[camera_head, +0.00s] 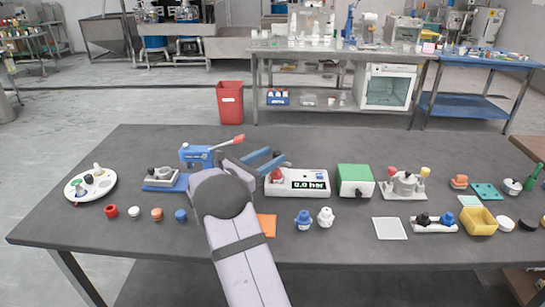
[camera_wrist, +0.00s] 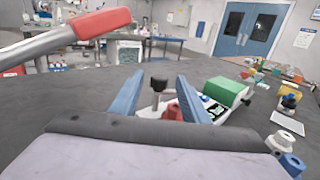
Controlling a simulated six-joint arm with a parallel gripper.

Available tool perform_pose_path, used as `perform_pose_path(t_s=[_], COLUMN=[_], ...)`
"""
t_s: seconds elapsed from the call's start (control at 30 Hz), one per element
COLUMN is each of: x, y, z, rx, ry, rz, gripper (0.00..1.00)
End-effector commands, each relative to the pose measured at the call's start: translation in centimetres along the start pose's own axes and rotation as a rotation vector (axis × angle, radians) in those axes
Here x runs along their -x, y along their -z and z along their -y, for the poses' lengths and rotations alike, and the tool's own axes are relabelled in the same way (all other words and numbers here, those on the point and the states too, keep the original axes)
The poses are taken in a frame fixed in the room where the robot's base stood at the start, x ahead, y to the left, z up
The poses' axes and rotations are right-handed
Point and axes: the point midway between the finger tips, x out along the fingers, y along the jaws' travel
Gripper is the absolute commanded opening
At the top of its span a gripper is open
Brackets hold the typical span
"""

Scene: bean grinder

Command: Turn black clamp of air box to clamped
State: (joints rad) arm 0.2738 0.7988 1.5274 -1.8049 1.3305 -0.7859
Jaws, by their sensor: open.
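The air box appears to be the white box (camera_head: 306,183) with a lit display reading about 0.0 bar and a red knob (camera_head: 277,175) at its left end. In the wrist view, a black-topped piece on a metal stem (camera_wrist: 158,84), likely the black clamp, stands upright between my fingers, with the red knob (camera_wrist: 172,114) below it. My gripper (camera_head: 266,161) has two blue fingers spread apart behind the box's left end. In the wrist view my gripper (camera_wrist: 160,79) is open, with gaps beside the black top. The clamp is not distinguishable in the head view.
A blue press with a red-tipped lever (camera_head: 225,144) stands close left of my gripper; the lever (camera_wrist: 75,30) crosses the wrist view's upper left. A green box (camera_head: 355,180) stands right of the air box. Small parts line the front. The table behind is clear.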

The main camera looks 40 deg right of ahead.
Motion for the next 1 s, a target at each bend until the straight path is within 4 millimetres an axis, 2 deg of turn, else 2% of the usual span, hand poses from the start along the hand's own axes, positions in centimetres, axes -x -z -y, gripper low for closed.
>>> perform_pose_path(t_s=[0.2, 0.43, 0.53, 0.77, 1.0], x=[0.2, 3.5, 4.0, 3.1, 0.1], y=[-0.1, 0.1, 0.5, 0.6, 0.6], z=[-0.1, -0.1, 0.0, 0.0, 0.1], rx=[0.001, 0.004, 0.003, 0.001, 0.001], ry=[-0.001, -0.003, 0.000, 0.003, 0.004], rz=[-0.001, -0.003, -0.001, -0.001, -0.001], gripper=[0.42, 0.42, 0.42, 0.42, 0.42])
